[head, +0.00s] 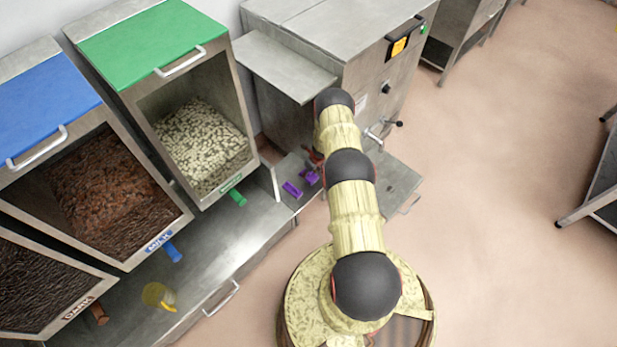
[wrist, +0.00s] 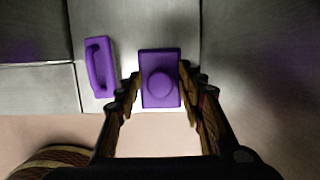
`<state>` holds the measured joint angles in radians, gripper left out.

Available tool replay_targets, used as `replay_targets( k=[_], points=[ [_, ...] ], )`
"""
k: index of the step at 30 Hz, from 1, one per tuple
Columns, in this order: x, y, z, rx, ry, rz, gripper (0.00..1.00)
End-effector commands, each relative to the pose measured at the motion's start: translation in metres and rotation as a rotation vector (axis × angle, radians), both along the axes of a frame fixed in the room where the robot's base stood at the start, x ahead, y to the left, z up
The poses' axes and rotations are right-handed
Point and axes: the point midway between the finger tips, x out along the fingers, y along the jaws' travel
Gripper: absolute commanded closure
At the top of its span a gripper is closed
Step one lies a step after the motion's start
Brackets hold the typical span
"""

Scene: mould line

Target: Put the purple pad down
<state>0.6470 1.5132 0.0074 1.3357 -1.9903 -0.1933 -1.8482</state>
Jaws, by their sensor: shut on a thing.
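The purple pad (wrist: 160,67), a block with a round knob, sits between the fingertips of my gripper (wrist: 160,92) in the wrist view. The fingers close on its two sides. In the head view the pad (head: 311,178) shows beside my gripper (head: 317,160), low over a grey metal surface, partly hidden by my arm. I cannot tell whether its underside touches the metal. A second purple piece with a handle-like loop (wrist: 99,67) lies to its left, apart from it; it also shows in the head view (head: 292,189).
A metal counter (head: 225,240) runs left under bins of dark, brown and pale pieces. A steel machine (head: 335,60) with a jutting shelf (head: 285,68) and a lever (head: 374,138) rises behind my gripper.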

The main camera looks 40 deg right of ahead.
Motion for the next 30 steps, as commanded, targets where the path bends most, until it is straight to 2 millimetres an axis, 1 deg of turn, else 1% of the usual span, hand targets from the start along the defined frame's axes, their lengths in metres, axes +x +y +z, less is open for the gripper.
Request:
replay_targets(
  k=[1, 3, 12, 15, 18, 29, 30],
  points=[
    [0.004, -0.002, -0.009, -0.001, 0.000, 0.002, 0.85],
    [0.008, -0.004, -0.013, 0.000, -0.001, 0.002, 0.85],
    [0.015, -0.009, -0.023, -0.001, 0.000, 0.000, 0.85],
    [0.015, -0.009, -0.040, 0.000, 0.001, -0.001, 0.85],
    [0.014, -0.008, -0.052, 0.000, 0.001, -0.001, 0.85],
    [0.015, -0.009, -0.053, 0.000, 0.000, -0.001, 0.85],
    [0.015, -0.009, -0.054, -0.001, 0.000, -0.001, 0.61]
  ],
)
